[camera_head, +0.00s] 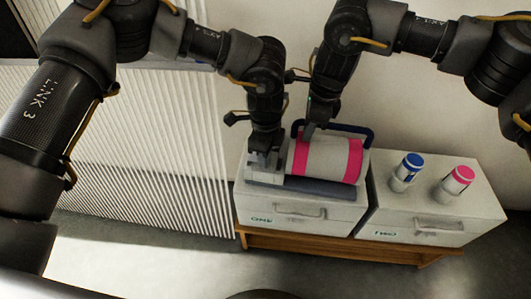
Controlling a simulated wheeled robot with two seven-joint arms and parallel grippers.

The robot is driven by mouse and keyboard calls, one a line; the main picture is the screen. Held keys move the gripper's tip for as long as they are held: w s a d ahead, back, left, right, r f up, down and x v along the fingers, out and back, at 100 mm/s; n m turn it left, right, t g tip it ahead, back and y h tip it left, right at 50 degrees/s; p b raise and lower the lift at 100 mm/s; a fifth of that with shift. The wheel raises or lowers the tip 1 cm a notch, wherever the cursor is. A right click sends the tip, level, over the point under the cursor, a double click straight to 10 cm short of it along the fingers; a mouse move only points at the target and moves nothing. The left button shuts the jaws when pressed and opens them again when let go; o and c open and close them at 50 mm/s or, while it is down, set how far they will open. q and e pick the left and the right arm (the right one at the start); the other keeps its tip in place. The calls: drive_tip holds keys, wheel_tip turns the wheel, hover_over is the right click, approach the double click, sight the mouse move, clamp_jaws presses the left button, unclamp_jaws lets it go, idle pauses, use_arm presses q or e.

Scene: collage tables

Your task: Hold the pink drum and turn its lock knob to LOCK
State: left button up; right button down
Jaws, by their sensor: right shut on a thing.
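The pink drum (327,159), white with a pink band at each end, lies on its side on a grey base (318,188) on the left cabinet. A dark blue bar (352,128) loops behind and above it. My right gripper (308,136) comes down on the drum's upper left part and is shut there; the exact grip spot is too small to tell. My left gripper (263,163) points down at the grey blocks left of the drum. Its finger gap is unclear. The lock knob and its marking cannot be made out, perhaps hidden by the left gripper.
Cabinet ONE (252,209) bears the drum. Cabinet TWO (398,223) beside it bears a blue-capped bottle (407,172) and a pink-capped bottle (455,183). Both stand on a wooden bench (300,243). A ribbed white panel (150,150) is at left; a wall stands close behind.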

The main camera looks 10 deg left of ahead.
use_arm(q)
drive_tip(key=c, duration=0.3)
drive_tip(key=shift+c, duration=0.2)
drive_tip(key=m, duration=0.3)
drive_tip(key=shift+m, duration=0.4)
drive_tip(key=m, duration=0.4)
drive_tip(key=shift+m, duration=0.3)
drive_tip(key=m, duration=0.4)
drive_tip(key=shift+m, duration=2.7)
